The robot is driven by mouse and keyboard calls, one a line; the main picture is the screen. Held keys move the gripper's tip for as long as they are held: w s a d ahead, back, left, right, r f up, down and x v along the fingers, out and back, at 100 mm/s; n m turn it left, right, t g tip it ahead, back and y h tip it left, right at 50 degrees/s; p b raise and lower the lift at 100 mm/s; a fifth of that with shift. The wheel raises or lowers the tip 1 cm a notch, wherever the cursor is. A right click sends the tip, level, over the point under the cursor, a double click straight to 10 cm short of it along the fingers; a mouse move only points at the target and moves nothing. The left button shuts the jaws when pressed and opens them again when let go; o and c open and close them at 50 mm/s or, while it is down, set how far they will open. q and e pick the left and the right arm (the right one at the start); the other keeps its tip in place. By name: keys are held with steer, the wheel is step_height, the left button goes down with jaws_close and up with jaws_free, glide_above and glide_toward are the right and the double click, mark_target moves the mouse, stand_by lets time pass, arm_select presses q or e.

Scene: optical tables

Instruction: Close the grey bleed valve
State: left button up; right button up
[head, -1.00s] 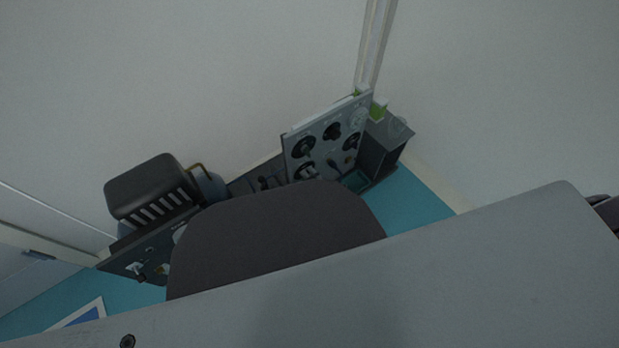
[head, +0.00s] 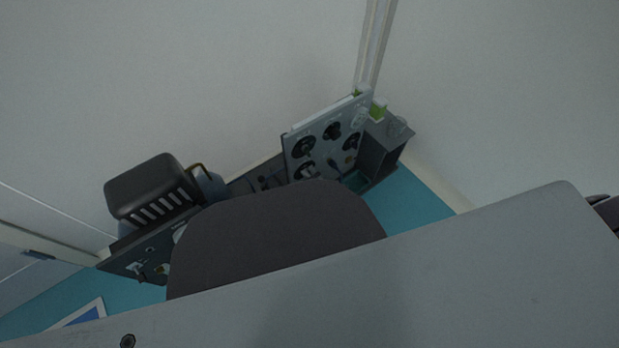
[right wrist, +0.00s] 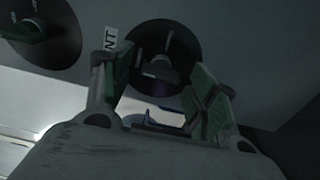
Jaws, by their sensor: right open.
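In the right wrist view my right gripper (right wrist: 163,88) is open, with a green-padded finger on either side of a grey knob (right wrist: 160,68). The knob sits on a dark round disc (right wrist: 180,42); I cannot tell whether the fingers touch it. A partly hidden white label ending in "NT" (right wrist: 110,40) is beside the disc. In the head view the upright grey panel (head: 318,133) carries several dark round valve discs. I cannot tell for sure which one is the bleed valve. My left gripper is not in view.
A second dark disc with a green handle (right wrist: 32,30) is at the upper left in the wrist view. In the head view a black slotted box (head: 150,188) stands left of the panel, and a grey open box (head: 378,150) right of it.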

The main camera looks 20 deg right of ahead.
steer(key=v, duration=1.1)
steer(key=shift+s, duration=0.35)
steer(key=shift+d, duration=0.1)
stand_by(0.4)
steer(key=w+d+r+m+g+h, duration=0.3)
steer(key=d+r+m+g+h, duration=0.3)
steer(key=m, duration=0.7)
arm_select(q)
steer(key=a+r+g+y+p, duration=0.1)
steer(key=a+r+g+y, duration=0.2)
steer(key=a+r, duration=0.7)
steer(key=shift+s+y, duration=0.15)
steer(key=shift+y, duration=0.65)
arm_select(e)
steer(key=s+a+r+m+g, duration=0.3)
steer(key=s+r+m+g, duration=0.4)
steer(key=s+r, duration=0.5)
steer(key=shift+s+g, duration=0.3)
steer(key=shift+s, duration=0.05)
